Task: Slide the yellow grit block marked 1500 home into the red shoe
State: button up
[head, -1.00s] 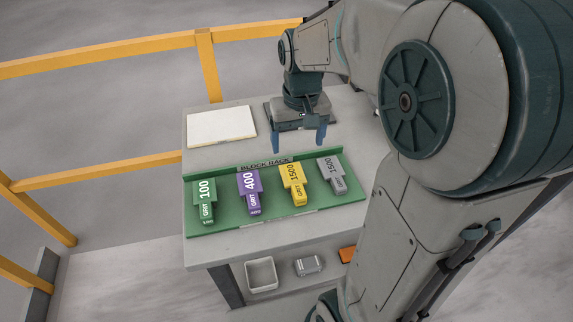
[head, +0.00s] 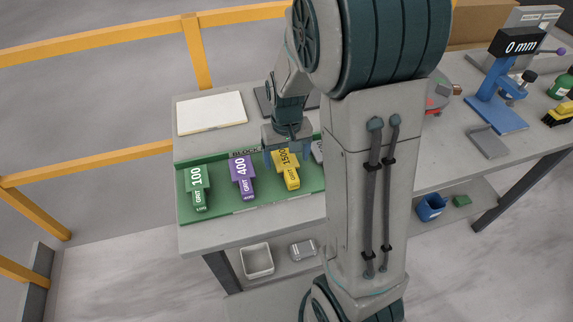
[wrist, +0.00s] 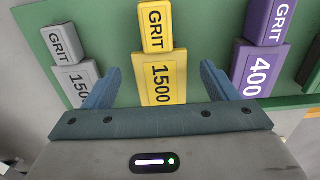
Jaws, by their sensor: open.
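The yellow grit block (head: 291,178), marked 1500, lies in the green block rack between the purple block and the grey one. In the wrist view the yellow block (wrist: 157,75) runs up the middle, between my two blue fingers. My gripper (wrist: 160,72) is open, with one finger on each side of the block and visible gaps; whether the fingertips are down at its level is unclear. In the head view my gripper (head: 288,156) is over the block's far end. A small red part (head: 437,103) shows on the bench right of my arm, partly hidden; I cannot tell if it is the shoe.
The purple 400 block (wrist: 265,60) and grey 1500 block (wrist: 75,75) flank the yellow one in the rack (head: 262,202). The green 100 block (head: 197,188) is further left. A blue gauge stand (head: 497,100) reading 0 mm stands right. My arm hides the bench middle.

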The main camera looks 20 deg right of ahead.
jog(key=shift+f, duration=1.45)
jog(key=c, duration=1.3)
jog(key=shift+o, duration=0.2)
jog(key=shift+r, duration=0.1)
